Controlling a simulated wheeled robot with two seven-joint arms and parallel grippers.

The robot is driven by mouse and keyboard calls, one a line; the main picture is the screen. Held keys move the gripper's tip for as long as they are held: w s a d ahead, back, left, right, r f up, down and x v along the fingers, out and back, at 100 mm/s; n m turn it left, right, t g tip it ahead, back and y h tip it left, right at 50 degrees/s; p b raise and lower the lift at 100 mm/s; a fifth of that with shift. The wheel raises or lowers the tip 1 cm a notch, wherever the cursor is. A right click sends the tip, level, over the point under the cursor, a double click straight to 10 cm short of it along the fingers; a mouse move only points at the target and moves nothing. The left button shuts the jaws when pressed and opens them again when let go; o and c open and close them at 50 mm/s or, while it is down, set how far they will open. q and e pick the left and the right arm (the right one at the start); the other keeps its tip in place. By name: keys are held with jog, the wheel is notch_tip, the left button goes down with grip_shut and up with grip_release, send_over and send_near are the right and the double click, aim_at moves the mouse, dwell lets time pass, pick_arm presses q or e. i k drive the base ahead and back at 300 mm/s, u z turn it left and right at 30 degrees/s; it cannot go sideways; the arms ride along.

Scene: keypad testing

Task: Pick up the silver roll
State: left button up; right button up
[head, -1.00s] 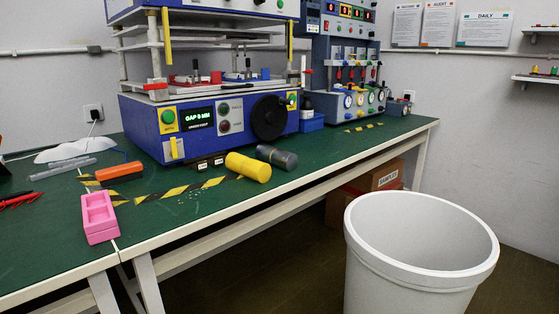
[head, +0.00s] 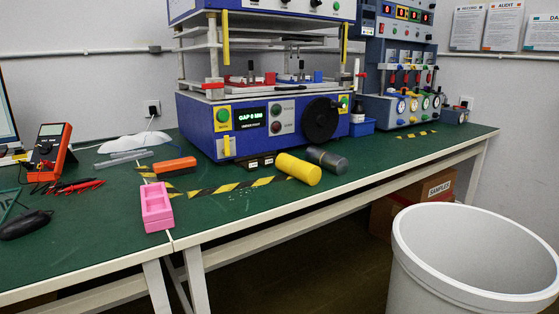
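The silver roll (head: 326,158) is a dark grey cylinder in the head view. It lies on its side on the green bench top, in front of the blue test machine. A yellow roll (head: 298,169) lies beside it, to the left and nearer the bench's front edge. Neither of my grippers shows in the head view.
The blue press machine (head: 262,122) stands behind the rolls. A pink tray (head: 156,206), an orange block (head: 175,165) and a multimeter (head: 50,150) are on the green bench (head: 222,208). A white bin (head: 408,262) stands on the floor at right front.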

aim_at(334, 163)
jog(key=u, duration=3.1)
jog(key=k, duration=2.15)
jog(key=z, duration=1.5)
jog(key=i, duration=0.8)
jog(key=z, duration=0.05)
